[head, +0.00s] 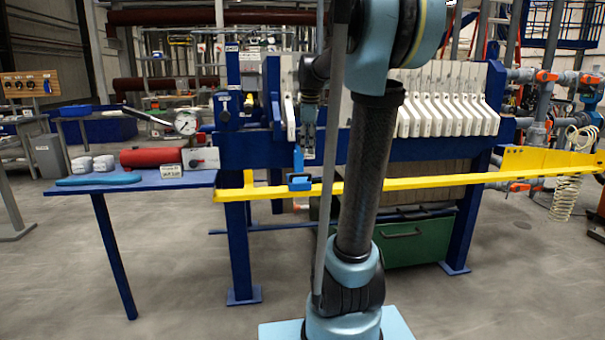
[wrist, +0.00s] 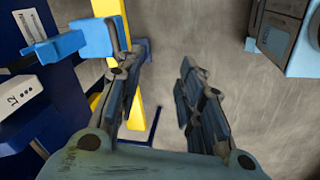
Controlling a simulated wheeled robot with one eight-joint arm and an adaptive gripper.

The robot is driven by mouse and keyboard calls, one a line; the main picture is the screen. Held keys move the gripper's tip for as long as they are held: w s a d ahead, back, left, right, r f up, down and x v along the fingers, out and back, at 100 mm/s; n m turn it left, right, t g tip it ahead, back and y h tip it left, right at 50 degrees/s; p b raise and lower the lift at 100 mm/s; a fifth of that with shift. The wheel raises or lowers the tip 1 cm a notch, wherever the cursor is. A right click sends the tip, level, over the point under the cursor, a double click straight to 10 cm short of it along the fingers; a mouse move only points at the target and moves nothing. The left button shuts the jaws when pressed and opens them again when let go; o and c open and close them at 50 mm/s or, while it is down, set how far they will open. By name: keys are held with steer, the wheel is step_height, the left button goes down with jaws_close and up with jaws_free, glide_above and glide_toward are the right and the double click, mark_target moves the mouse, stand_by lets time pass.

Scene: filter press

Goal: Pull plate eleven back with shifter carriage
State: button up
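The shifter carriage (head: 300,184) is a blue block on the yellow rail (head: 420,181), with a blue upright part above it. In the wrist view, blue carriage parts (wrist: 92,38) lie at upper left, outside the gap between my fingers and close by the left finger. My gripper (head: 308,152) hangs fingers down just above the rail beside this upright part. In the wrist view my gripper (wrist: 162,75) is open with nothing between the fingers. A white plate marked 12 (wrist: 20,98) shows at the left edge. I cannot make out plate eleven's number.
Several white plates (head: 445,105) hang at the right of the press, partly behind my arm. A blue side table (head: 150,180) holds a red cylinder (head: 150,158) and a gauge (head: 186,123). A green bin (head: 420,240) stands under the press. The floor in front is clear.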

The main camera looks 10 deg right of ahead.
steer(key=w+r+n, duration=0.2)
steer(key=w+n, duration=0.2)
steer(key=w, duration=0.5)
steer(key=w+f, duration=0.1)
steer(key=f, duration=0.4)
steer(key=w+f, duration=0.1)
steer(key=f, duration=0.5)
steer(key=w+f, duration=0.1)
steer(key=f, duration=0.4)
steer(key=shift+w+d+f, duration=0.15)
steer(key=shift+w+f, duration=0.1)
jaws_close()
